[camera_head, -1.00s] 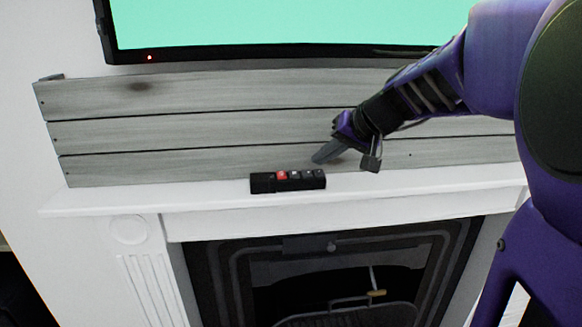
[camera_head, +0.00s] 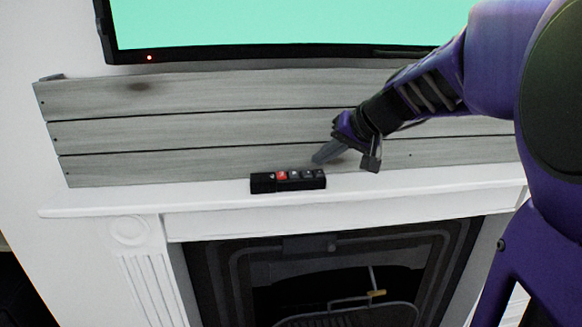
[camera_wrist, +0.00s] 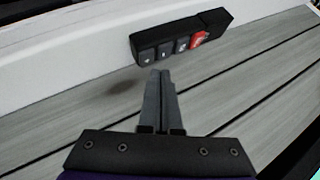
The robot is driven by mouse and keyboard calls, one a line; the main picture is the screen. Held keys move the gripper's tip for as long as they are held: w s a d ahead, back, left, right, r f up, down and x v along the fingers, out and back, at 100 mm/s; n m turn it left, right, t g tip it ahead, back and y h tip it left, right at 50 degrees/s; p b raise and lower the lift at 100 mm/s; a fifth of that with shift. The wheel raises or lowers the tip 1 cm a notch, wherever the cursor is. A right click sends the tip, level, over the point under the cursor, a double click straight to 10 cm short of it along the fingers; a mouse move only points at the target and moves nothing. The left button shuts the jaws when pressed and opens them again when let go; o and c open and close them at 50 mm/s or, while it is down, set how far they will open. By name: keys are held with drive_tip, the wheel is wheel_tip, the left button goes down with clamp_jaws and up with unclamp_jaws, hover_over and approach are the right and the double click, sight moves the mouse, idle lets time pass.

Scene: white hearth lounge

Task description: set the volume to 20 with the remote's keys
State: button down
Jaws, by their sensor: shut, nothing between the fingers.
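The black remote (camera_head: 263,183) lies on the white mantel shelf, with a red key (camera_head: 282,175) and several dark keys in a row. In the wrist view the remote (camera_wrist: 216,22) is at the top, with its red key (camera_wrist: 199,39) and dark keys to the left of it. My gripper (camera_head: 317,159) is shut and empty, just above and behind the remote's right end. In the wrist view the shut fingertips (camera_wrist: 160,73) point at the dark keys and look apart from them. The TV screen (camera_head: 280,22) is plain green; no volume number shows in the visible part.
A grey plank panel (camera_head: 200,128) stands behind the shelf, close to my gripper. The white mantel shelf (camera_head: 120,201) is clear on both sides of the remote. A dark fireplace (camera_head: 330,270) opens below.

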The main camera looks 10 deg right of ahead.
sight(323, 174)
drive_tip(key=shift+f, duration=0.2)
drive_tip(key=shift+f+b, duration=0.3)
drive_tip(key=shift+b, duration=0.3)
drive_tip(key=shift+f+b, duration=0.35)
drive_tip(key=shift+b, duration=0.1)
idle(0.5)
drive_tip(key=shift+r, duration=0.15)
drive_tip(key=shift+r+p, duration=0.45)
drive_tip(key=shift+r, duration=0.2)
drive_tip(key=shift+r, duration=0.1)
drive_tip(key=shift+r+p, duration=1.7)
drive_tip(key=shift+r, duration=0.7)
idle(2.6)
